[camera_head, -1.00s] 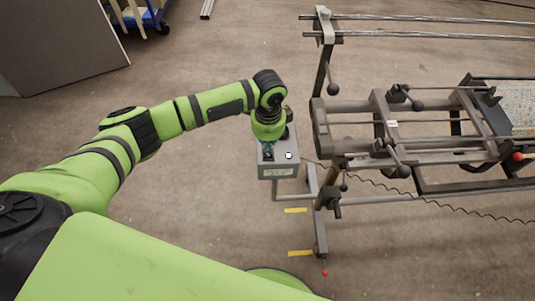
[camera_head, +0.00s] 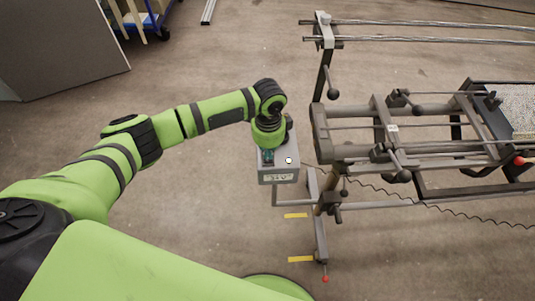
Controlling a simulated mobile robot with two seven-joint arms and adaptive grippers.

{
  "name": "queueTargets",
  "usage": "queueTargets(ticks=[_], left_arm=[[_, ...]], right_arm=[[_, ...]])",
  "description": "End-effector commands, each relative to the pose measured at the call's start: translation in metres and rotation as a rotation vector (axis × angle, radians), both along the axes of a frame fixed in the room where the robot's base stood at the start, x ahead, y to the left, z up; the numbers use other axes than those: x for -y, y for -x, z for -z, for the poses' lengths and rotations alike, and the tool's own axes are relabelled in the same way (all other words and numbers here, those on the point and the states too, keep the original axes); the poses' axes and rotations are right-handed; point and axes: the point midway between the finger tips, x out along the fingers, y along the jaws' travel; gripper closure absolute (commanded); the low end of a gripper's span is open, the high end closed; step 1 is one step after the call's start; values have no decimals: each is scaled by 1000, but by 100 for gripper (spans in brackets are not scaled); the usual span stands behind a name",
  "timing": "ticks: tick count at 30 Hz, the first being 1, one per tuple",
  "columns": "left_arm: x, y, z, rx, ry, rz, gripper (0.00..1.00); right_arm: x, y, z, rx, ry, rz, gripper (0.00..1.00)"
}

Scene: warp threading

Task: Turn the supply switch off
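A grey switch box (camera_head: 279,178) with a label on its front face stands on a bracket left of the loom frame. A small white round spot (camera_head: 289,160) shows on its top. My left arm reaches in from the left, and its wrist is directly over the box. My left gripper (camera_head: 267,156) points down at the left part of the box top and is mostly hidden under the wrist. I cannot tell whether its fingers are open or shut, or whether they touch the box. The switch itself cannot be made out. My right gripper is not in view.
The grey metal loom frame (camera_head: 350,151) with rods and knobs stands right of the box. A dark coiled cable (camera_head: 430,203) runs along the right. Yellow floor marks (camera_head: 296,215) lie below the box. A grey panel (camera_head: 60,45) stands at upper left. Open floor lies between.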

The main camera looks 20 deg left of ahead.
Motion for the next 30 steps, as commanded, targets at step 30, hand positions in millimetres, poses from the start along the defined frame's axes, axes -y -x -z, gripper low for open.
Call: queueTargets(ticks=[30], left_arm=[[0, 0, 7, -1, 0, 0, 100]], right_arm=[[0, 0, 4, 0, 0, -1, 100]])
